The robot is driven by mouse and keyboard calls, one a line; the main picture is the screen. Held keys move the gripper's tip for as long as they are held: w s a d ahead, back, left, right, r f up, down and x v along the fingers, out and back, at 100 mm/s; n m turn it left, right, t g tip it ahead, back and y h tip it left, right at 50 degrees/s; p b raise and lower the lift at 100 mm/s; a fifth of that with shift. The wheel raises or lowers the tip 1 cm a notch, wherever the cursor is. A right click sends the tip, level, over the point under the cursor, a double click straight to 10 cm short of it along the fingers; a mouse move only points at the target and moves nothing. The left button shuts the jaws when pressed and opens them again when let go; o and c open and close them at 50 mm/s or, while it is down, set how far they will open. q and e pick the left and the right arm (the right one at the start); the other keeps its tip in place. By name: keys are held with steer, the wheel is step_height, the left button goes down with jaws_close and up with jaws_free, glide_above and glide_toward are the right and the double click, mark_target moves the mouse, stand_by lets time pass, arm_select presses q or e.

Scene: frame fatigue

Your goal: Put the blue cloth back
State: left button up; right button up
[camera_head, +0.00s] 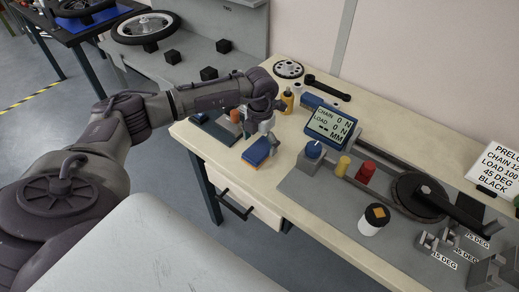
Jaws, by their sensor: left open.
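A folded blue cloth (257,154) appears to lie on the pale bench near its front left edge, with an orange-tan layer or edge showing at its side. My left gripper (268,129) reaches down just above and behind the cloth, its fingers open. It hides part of the bench there, and I cannot tell whether it touches the cloth. A dark flat mat or tray (213,130) lies to the left of the cloth, with a small blue piece (198,118) at its back left corner. My right gripper is not in view.
Close by stand an orange-brown cylinder (236,116), a yellow bottle (287,101) and a display unit (332,128). A grey plate (305,185) to the right carries a blue knob (314,149), red and yellow cylinders, a white jar (373,220) and a crank. A drawer (240,191) is below.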

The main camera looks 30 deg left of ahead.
mark_target(262, 149)
arm_select(q)
step_height(262, 149, up, 11)
steer(key=b, duration=0.1)
steer(key=shift+d+f, duration=0.15)
steer(key=shift+d, duration=0.2)
